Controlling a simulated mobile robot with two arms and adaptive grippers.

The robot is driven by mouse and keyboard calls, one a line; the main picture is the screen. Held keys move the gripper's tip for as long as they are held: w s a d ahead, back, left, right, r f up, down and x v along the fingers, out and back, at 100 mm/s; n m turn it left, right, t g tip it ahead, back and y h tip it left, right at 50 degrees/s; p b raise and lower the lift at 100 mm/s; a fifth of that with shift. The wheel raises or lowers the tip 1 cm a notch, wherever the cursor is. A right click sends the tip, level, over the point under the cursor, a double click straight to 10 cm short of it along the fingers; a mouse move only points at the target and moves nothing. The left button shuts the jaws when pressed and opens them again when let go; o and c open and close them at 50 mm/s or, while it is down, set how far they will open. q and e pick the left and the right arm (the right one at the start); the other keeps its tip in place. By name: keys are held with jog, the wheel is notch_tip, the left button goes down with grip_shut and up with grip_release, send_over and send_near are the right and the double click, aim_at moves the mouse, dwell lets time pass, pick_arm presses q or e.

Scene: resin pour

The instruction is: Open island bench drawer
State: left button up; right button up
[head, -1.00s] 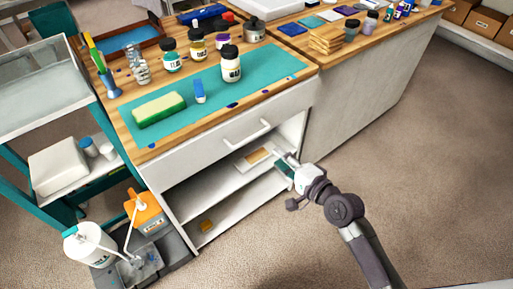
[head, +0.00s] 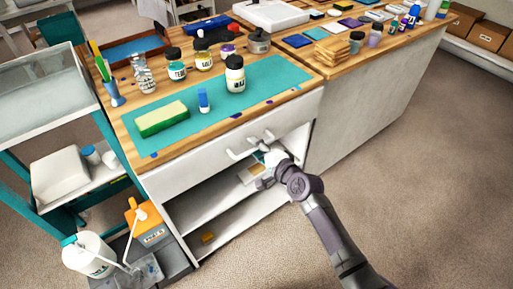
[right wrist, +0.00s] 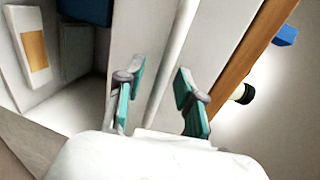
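The island bench drawer has a white front (head: 195,170) just under the wooden top and looks closed. Its pale bar handle (head: 240,152) is partly hidden by my right gripper (head: 262,155), which is at the handle's right part. In the right wrist view, the teal-padded fingers of my right gripper (right wrist: 160,100) are spread apart. The handle bar (right wrist: 172,65) runs between them, with a gap visible on each side. The drawer front (right wrist: 215,35) lies behind the bar. My left gripper is out of view.
Open shelves (head: 215,205) lie below the drawer. A teal mat (head: 185,120) on the benchtop bears a sponge (head: 163,119) and a bottle (head: 235,75). A white container (head: 88,255) and an orange device (head: 147,222) stand at the lower left. The floor at right is clear.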

grip_shut()
dwell(0.3)
jog(key=f+v, duration=0.2)
jog(key=v, duration=0.8)
jog(key=f+p+v, duration=0.1)
jog(key=f+v, duration=0.1)
jog(key=v, duration=0.7)
jog(key=shift+v, duration=0.8)
jog(key=shift+f, duration=0.15)
